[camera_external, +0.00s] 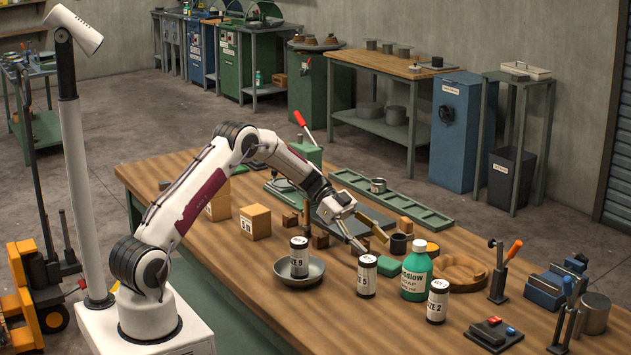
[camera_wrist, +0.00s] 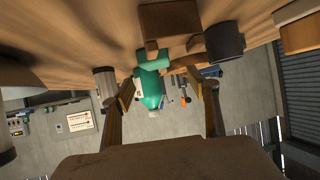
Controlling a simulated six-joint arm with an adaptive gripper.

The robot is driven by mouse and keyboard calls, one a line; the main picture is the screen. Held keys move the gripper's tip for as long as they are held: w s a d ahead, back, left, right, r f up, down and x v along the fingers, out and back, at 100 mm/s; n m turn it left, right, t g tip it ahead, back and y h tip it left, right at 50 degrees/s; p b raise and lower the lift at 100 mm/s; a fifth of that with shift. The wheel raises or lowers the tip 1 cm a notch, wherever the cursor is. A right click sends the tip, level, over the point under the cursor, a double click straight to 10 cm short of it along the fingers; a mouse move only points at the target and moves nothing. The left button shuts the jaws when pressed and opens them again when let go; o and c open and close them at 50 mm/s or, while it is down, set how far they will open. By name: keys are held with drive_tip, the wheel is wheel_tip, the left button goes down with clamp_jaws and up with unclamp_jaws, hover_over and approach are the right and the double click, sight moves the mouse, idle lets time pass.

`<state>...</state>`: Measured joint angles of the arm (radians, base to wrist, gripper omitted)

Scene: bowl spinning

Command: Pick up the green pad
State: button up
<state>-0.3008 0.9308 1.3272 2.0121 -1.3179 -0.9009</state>
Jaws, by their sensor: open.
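The bottle, labelled as soap, also stands in the external view (camera_external: 416,275). My gripper (camera_external: 367,238) is open above the middle of the bench, just behind the bottle and canisters. In the wrist view my gripper (camera_wrist: 160,88) has its fingers spread, with nothing held between them.
Labelled canisters stand near the front, one (camera_external: 367,277) left of the bottle, one (camera_external: 437,302) right of it, another (camera_external: 299,258) in a grey bowl (camera_external: 283,270). A black cup (camera_external: 399,245), wooden dish (camera_external: 460,274) and green tray (camera_external: 432,217) are close by.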

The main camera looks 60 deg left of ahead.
sight(385, 261)
drive_tip(key=shift+s+f, duration=0.25)
drive_tip(key=shift+f, duration=0.05)
drive_tip(key=shift+d, duration=0.1)
drive_tip(key=shift+x, duration=1.2)
drive_tip(key=shift+d, duration=0.1)
drive_tip(key=shift+x, duration=2.5)
drive_tip(key=c, duration=1.2)
